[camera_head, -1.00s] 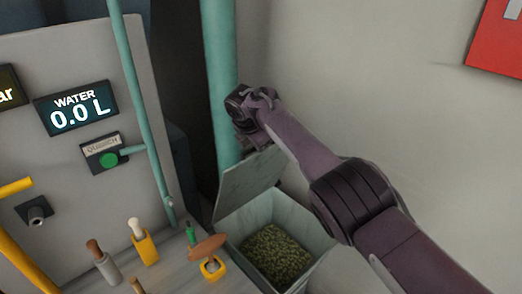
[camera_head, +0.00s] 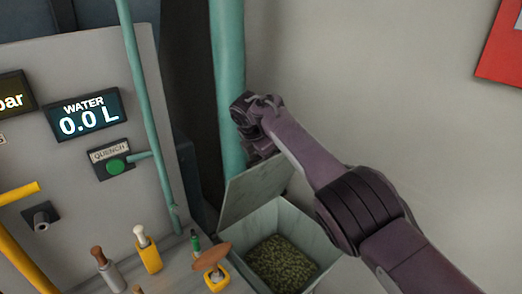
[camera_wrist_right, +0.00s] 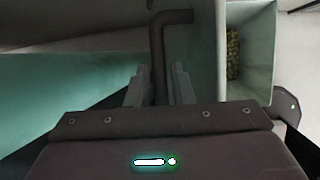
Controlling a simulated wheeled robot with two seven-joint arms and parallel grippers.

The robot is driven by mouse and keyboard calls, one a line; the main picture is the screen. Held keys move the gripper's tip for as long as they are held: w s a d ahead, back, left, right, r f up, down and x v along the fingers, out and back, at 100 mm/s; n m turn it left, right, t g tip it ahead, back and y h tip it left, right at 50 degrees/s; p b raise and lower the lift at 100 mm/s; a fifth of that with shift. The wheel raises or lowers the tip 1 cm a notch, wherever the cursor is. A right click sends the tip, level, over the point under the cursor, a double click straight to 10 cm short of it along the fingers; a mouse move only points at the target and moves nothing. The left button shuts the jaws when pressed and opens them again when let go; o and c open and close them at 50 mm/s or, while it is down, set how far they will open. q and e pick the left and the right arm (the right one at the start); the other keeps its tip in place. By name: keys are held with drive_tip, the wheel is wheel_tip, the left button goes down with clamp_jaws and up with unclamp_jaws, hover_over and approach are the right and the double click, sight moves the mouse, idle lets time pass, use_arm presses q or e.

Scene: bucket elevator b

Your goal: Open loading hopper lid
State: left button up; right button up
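The loading hopper (camera_head: 312,238) is a pale grey-green bin holding green pellets (camera_head: 282,262). Its flat lid (camera_head: 252,190) stands raised and tilted up along the bin's left-back side, so the mouth is uncovered. My right gripper (camera_head: 262,152) is at the lid's upper edge, its fingertips partly hidden in the head view. In the right wrist view, a dark bent handle (camera_wrist_right: 160,45) runs between the two fingers of the right gripper (camera_wrist_right: 158,80). The fingers stand apart with small gaps beside the handle. The hopper (camera_wrist_right: 258,45) shows right of them. My left gripper is not in view.
A teal pipe (camera_head: 228,90) rises just behind the lid, and a plain wall (camera_head: 380,80) stands right of it. A panel with a water display (camera_head: 87,115) and a green quench button (camera_head: 116,167) is at left. Several handles, including a brown one (camera_head: 212,255), stand left of the hopper.

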drive_tip(key=b+v, duration=0.1)
drive_tip(key=v, duration=0.6)
drive_tip(key=shift+b, duration=0.35)
drive_tip(key=shift+r, duration=0.1)
